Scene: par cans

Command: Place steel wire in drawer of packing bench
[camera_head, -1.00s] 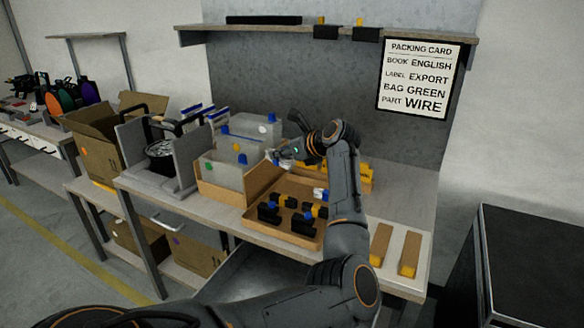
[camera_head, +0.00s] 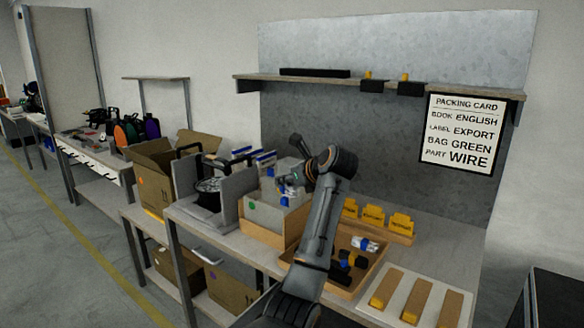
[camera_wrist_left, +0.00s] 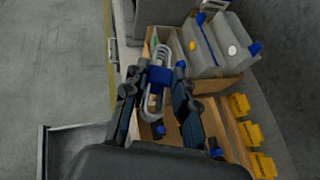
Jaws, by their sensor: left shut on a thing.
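My left gripper (camera_head: 287,186) is above the packing bench (camera_head: 205,228), near the front of the wooden box of grey packs. In the left wrist view, the left gripper (camera_wrist_left: 158,82) is shut on the steel wire (camera_wrist_left: 160,76), a grey looped bundle with a blue band. The wire's loop sticks out beyond the fingers. In the left wrist view, a grey open drawer (camera_wrist_left: 72,127) shows low at the left, partly behind my gripper body. In the head view my arm hides that part of the bench. My right gripper is not in view.
The wooden box (camera_head: 262,234) holds grey packs. A wooden tray (camera_head: 343,291) with black, blue and yellow parts lies right of it. Yellow holders (camera_head: 373,217) stand behind the tray. A cardboard box (camera_head: 152,190) is at the left. The packing card (camera_head: 462,135) reads part WIRE.

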